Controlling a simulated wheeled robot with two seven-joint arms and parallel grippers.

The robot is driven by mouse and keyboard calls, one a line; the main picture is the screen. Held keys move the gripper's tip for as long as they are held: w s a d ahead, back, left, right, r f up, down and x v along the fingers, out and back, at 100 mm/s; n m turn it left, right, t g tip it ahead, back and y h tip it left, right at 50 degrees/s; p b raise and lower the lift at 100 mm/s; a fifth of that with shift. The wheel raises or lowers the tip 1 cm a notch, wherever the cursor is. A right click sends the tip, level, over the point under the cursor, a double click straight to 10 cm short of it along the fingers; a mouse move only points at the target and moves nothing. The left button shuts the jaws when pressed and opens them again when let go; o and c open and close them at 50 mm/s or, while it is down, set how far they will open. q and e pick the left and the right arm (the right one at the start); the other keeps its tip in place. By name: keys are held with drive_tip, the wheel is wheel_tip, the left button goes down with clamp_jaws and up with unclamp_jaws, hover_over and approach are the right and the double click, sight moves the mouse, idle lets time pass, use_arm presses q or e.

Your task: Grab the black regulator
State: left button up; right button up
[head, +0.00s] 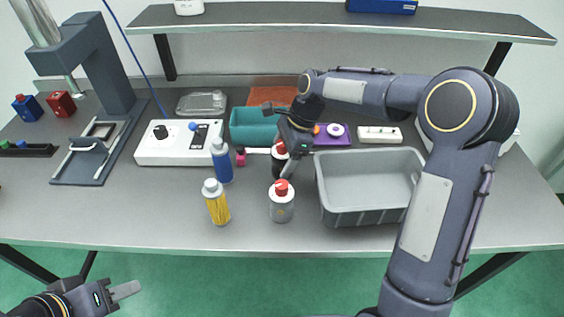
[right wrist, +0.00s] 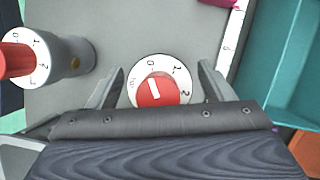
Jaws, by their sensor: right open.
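The black regulator (head: 277,167) stands upright on the bench, with a red knob and white dial on top, partly hidden by my right gripper (head: 288,166). In the right wrist view its red knob (right wrist: 156,92) lies between the two spread fingers of my right gripper (right wrist: 160,78); its body is hidden there. The gripper is open; contact cannot be told. A grey regulator (head: 281,205) with a red knob stands in front of it and also shows in the right wrist view (right wrist: 76,58). My left gripper (head: 122,291) is low at the left, off the bench and away from both.
A blue bottle (head: 221,163) and a yellow bottle (head: 216,205) stand left of the regulators. A grey bin (head: 368,210) is close on the right. A teal tray (head: 250,127) lies behind. The bench front (head: 120,220) is clear at the left.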

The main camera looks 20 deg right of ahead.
drive_tip(key=shift+c, duration=0.4)
drive_tip(key=c, duration=1.2)
drive_tip(key=shift+o, duration=0.2)
drive_tip(key=shift+r, duration=0.1)
